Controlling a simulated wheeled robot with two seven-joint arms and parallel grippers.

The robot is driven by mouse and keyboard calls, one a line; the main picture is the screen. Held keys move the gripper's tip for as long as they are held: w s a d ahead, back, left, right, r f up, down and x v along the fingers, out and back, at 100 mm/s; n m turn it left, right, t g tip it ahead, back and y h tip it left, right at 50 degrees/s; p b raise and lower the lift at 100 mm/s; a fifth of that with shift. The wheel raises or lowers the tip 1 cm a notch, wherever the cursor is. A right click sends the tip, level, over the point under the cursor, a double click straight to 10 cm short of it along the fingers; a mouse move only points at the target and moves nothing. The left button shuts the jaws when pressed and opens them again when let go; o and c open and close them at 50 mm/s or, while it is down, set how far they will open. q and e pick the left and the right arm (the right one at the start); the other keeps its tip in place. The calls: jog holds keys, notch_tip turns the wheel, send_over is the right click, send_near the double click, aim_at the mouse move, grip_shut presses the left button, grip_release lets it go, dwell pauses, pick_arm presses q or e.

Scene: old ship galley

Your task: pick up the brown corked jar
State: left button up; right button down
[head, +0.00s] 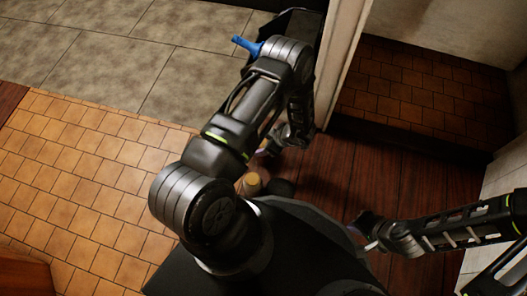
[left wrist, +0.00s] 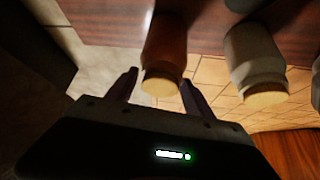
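The brown corked jar (left wrist: 166,45) is in the left wrist view, its pale cork (left wrist: 162,83) facing my palm. My left gripper (left wrist: 160,90) is open, with one finger on each side of the cork end. A gap shows between the left-hand finger and the jar; whether the other finger touches is unclear. In the head view my left gripper (head: 271,148) is partly hidden by its arm, and I cannot make out the brown jar there. My right gripper (head: 364,234) is low at the right, far from the jars; its opening is too dark to tell.
A whitish corked jar (left wrist: 253,55) stands beside the brown one in the left wrist view. A tan-topped jar (head: 250,183) shows beside my left arm in the head view, near a dark round object (head: 281,187). The dark wooden surface (head: 335,175) has bare room to the right.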

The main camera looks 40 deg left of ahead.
pick_arm(q)
grip_shut()
dwell(0.4)
